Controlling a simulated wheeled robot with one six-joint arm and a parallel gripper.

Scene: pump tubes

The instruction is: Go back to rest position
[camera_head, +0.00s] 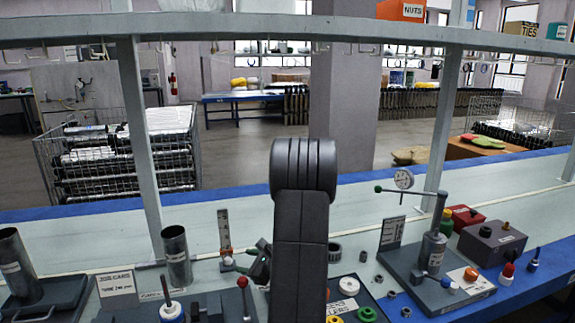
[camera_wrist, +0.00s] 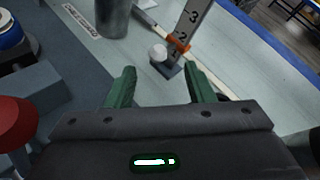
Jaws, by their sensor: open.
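My gripper shows in the wrist view (camera_wrist: 157,88), with its two green fingers spread apart and nothing between them. Beyond the fingers stands an upright numbered scale (camera_wrist: 188,32) with an orange marker and a white knob. A metal tube (camera_wrist: 112,18) stands to its left. In the head view my dark arm rises in the middle, and the gripper (camera_head: 262,262) is partly hidden behind it, just right of the scale (camera_head: 224,232).
A gauge stand (camera_head: 432,252) with a dial is on the right, beside a grey box (camera_head: 492,243) and a red box (camera_head: 464,217). Several small rings and coloured knobs lie on the bench near my arm. A shelf frame (camera_head: 135,130) with posts crosses the view. Wire baskets (camera_head: 115,165) stand behind the bench.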

